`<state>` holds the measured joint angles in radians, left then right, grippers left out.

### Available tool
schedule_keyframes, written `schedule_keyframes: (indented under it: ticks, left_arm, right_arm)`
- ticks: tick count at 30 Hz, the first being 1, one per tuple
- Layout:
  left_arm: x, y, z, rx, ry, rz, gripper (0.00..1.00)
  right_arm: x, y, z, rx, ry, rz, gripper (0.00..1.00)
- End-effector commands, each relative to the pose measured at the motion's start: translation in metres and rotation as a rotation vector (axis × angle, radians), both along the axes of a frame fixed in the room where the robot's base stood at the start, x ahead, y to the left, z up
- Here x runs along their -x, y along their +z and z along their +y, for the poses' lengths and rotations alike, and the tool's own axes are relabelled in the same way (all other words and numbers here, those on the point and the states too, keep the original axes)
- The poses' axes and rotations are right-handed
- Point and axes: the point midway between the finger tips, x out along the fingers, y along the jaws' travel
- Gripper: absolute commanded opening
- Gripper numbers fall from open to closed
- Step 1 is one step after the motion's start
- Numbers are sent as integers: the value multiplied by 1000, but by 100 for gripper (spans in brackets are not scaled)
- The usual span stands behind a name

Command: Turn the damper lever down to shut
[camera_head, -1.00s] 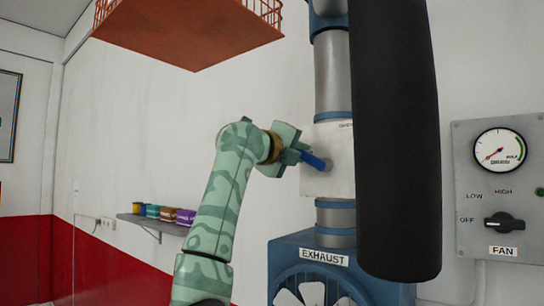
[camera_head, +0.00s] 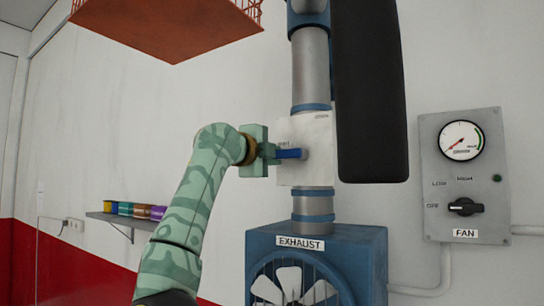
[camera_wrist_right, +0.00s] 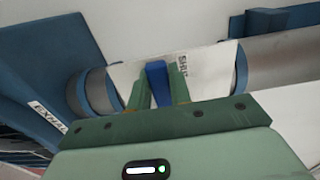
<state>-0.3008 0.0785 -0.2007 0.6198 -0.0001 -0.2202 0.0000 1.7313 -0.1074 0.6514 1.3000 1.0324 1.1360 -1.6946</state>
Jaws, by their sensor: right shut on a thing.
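The blue damper lever (camera_head: 288,153) sits on the pale damper box (camera_head: 318,170) in the exhaust duct. It points left, about level, with its tip at my right gripper. My right gripper (camera_head: 272,153) is shut on the lever. In the right wrist view the lever (camera_wrist_right: 157,82) stands between the two green fingers of the gripper (camera_wrist_right: 160,88), and a "SHUT" mark is partly seen beside it on the box. An "OPEN" mark is small at the top right of the box in the head view. My left gripper is not in view.
The blue exhaust fan housing (camera_head: 370,265) is below the box. The fan panel (camera_head: 430,180) with gauge and knob is on the right wall. An orange basket (camera_head: 165,30) hangs above; a shelf (camera_head: 118,218) holds several small tins.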

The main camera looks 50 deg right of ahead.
Motion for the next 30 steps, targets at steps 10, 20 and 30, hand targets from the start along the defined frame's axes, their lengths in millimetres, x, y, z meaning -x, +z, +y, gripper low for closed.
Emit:
schedule_keyframes:
  ticks: [10, 20, 30]
  left_arm:
    - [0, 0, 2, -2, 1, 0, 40]
    - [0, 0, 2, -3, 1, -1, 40]
    - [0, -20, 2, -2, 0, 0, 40]
  right_arm:
    - [0, 0, 0, 3, -1, 9, 0]
    - [0, 0, 0, 1, -1, 6, 42]
    - [2, -4, 50, 2, 3, 5, 42]
